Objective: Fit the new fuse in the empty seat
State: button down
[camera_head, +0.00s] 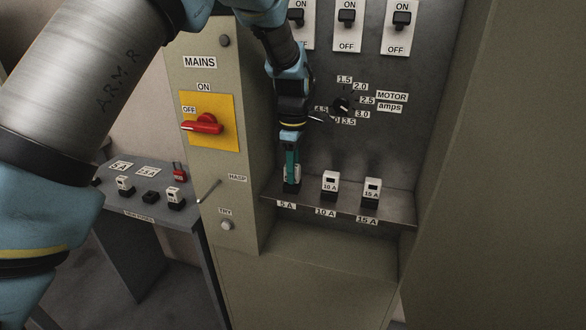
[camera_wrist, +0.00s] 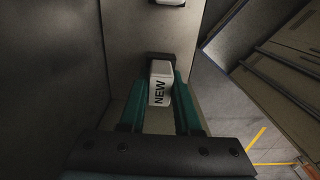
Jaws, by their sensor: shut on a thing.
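My gripper (camera_head: 291,172) points down at the left end of the fuse shelf, above the 5 A label (camera_head: 286,205). It is shut on a white fuse marked NEW (camera_wrist: 160,90), which sits between the teal fingers in the wrist view. In the head view the fuse (camera_head: 291,186) is mostly hidden by the fingers. A dark block (camera_wrist: 157,56) shows at the fuse's far end; I cannot tell whether the fuse is fully down in the seat. The 10 A fuse (camera_head: 330,183) and 15 A fuse (camera_head: 372,188) stand upright to the right.
The shelf (camera_head: 395,208) lies in a cabinet recess with a motor amps dial (camera_head: 342,104) above. The red mains switch (camera_head: 205,124) is on the left panel, set towards OFF.

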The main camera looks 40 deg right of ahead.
jog(key=shift+f, duration=0.15)
jog(key=c, duration=0.5)
grip_release()
jog(key=shift+c, duration=0.2)
jog(key=shift+r+b, duration=1.4)
jog(key=shift+r, duration=2.4)
